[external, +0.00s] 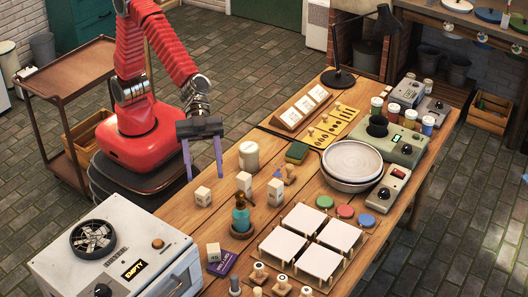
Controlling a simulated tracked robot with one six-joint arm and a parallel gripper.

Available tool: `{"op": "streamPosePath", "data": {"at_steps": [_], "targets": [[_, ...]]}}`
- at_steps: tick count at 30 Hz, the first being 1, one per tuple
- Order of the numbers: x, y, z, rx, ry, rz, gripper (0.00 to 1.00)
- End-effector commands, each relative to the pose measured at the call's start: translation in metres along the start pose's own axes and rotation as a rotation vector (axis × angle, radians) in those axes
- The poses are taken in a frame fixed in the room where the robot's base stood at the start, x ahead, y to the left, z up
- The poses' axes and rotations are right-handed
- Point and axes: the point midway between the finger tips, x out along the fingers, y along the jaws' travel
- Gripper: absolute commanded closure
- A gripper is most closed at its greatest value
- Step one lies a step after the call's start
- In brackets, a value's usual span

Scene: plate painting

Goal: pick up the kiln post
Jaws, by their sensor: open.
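Several small cream blocks with dark markings stand on the wooden table and look like kiln posts; which one the task means I cannot tell. One block (203,196) stands just below and between my fingertips in the picture. Others are a block (244,182) to its right, a block (275,191) further right, and a block (213,253) nearer the front, marked with what looks like 45. My gripper (204,174) points down over the table's left edge. Its two purple-grey fingers are wide apart, with nothing held between them.
A grey kiln-like box (120,262) with an EMPTY display stands at the front left. A teal bottle (241,217), a cream canister (248,155), white square tiles (300,262) and stacked bowls (352,160) crowd the table (185,215).

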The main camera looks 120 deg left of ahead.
Motion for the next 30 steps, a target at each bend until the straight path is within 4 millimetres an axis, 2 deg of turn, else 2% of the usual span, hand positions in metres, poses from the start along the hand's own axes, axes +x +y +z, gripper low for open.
{"op": "streamPosePath", "data": {"at_steps": [8,11,18,24,27,30], "targets": [[0.014,0.0,0.035,-0.003,-0.004,-0.002,0.47],[0.022,0.0,0.056,-0.005,-0.006,-0.001,0.47],[0.053,0.0,0.131,-0.006,-0.009,-0.001,0.47],[0.076,0.0,0.186,-0.003,-0.006,-0.002,0.47],[0.084,-0.001,0.204,-0.003,-0.004,-0.002,0.47],[0.087,-0.001,0.213,-0.001,-0.002,-0.003,0.47]]}}
